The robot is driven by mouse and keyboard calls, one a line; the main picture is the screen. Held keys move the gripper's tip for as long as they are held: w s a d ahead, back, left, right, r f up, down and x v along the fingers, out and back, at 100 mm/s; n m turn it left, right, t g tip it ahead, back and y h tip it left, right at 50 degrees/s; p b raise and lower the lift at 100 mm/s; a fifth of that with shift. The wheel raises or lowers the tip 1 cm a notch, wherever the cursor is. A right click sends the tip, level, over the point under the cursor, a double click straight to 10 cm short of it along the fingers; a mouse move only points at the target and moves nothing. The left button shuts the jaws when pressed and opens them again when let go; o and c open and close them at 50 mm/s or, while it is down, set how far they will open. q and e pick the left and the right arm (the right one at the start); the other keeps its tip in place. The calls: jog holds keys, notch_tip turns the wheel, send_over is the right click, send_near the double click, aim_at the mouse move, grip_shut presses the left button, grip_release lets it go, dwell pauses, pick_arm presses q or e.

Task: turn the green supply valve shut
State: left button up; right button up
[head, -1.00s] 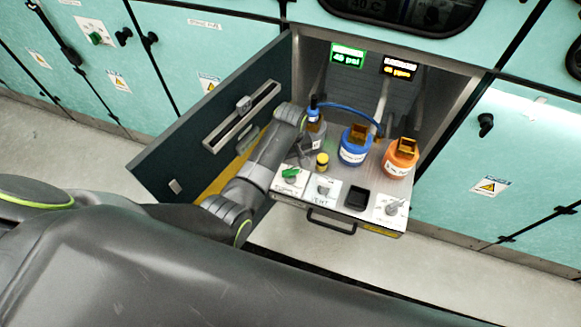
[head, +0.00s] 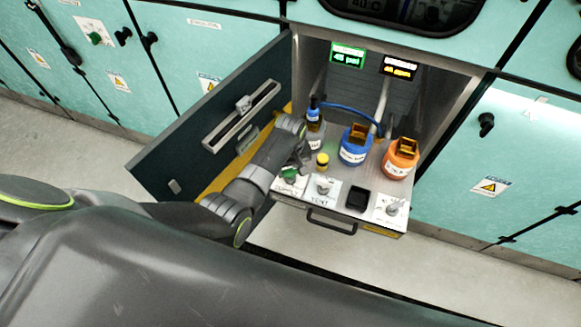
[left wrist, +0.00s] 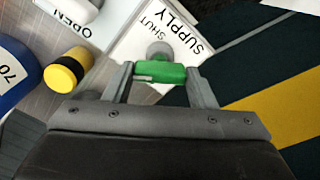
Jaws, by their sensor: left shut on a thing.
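The green supply valve handle (head: 289,175) is at the left front of the pulled-out drawer, on a white plate. In the left wrist view the green handle (left wrist: 160,73) lies crosswise between my two fingers, over a plate (left wrist: 178,38) lettered SUPPLY and SHUT. My left gripper (left wrist: 162,82) is shut on the handle. In the head view the left gripper (head: 294,165) is at the valve and partly covers it. My right gripper is in neither view.
A white vent valve (head: 323,186) sits right of the supply valve. A yellow-capped part (head: 322,160), a blue bottle (head: 355,145) and an orange bottle (head: 401,158) stand behind. An open dark door (head: 180,150) stands at the left. Two lit displays (head: 348,55) hang at the back.

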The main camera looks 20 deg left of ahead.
pick_arm(q)
jog(key=shift+c, duration=0.4)
jog(key=shift+r+m+p, duration=0.1)
jog(key=shift+m+p, duration=1)
jog(key=shift+m, duration=0.3)
jog(key=shift+m+p, duration=1)
jog(key=shift+m, duration=1.2)
jog(key=o, duration=1)
